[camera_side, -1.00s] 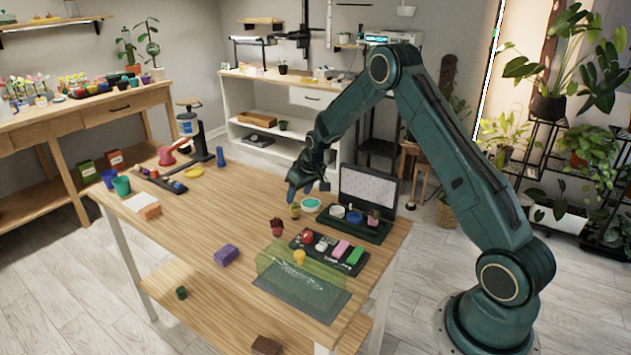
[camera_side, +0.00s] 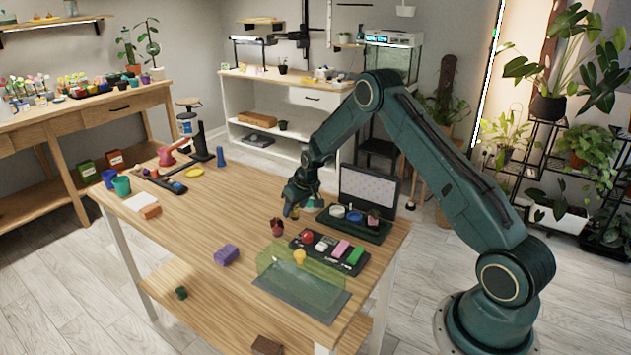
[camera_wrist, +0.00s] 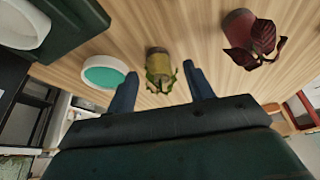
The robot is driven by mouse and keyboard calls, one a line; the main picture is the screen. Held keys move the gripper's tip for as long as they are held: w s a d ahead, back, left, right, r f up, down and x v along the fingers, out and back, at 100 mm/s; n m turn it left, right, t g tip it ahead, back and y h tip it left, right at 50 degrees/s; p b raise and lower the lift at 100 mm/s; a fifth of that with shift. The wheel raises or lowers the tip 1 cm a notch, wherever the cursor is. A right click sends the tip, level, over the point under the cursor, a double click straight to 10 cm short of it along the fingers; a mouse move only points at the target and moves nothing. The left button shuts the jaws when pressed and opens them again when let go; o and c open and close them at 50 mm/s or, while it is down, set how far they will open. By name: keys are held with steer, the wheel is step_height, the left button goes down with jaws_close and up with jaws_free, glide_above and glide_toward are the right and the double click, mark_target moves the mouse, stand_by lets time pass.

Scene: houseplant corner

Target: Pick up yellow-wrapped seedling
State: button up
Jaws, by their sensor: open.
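The yellow-wrapped seedling (camera_wrist: 159,64) has a yellow-brown wrap and green leaves. In the wrist view it stands between and just beyond the two fingertips of my gripper (camera_wrist: 163,72), with clear gaps on both sides. My gripper is open and holds nothing. In the side view my gripper (camera_side: 290,210) is low over the table beside the seedling, which is largely hidden there by the fingers. Whether the fingers overlap the wrap in depth is hard to tell.
A dark red plant (camera_wrist: 252,40) stands close to the right in the wrist view. A turquoise-filled dish (camera_wrist: 105,73) is close to the left.

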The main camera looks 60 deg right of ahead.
steer(key=shift+w+f, duration=0.25)
steer(key=shift+f, duration=0.45)
steer(key=shift+c, duration=0.4)
steer(key=c, duration=0.9)
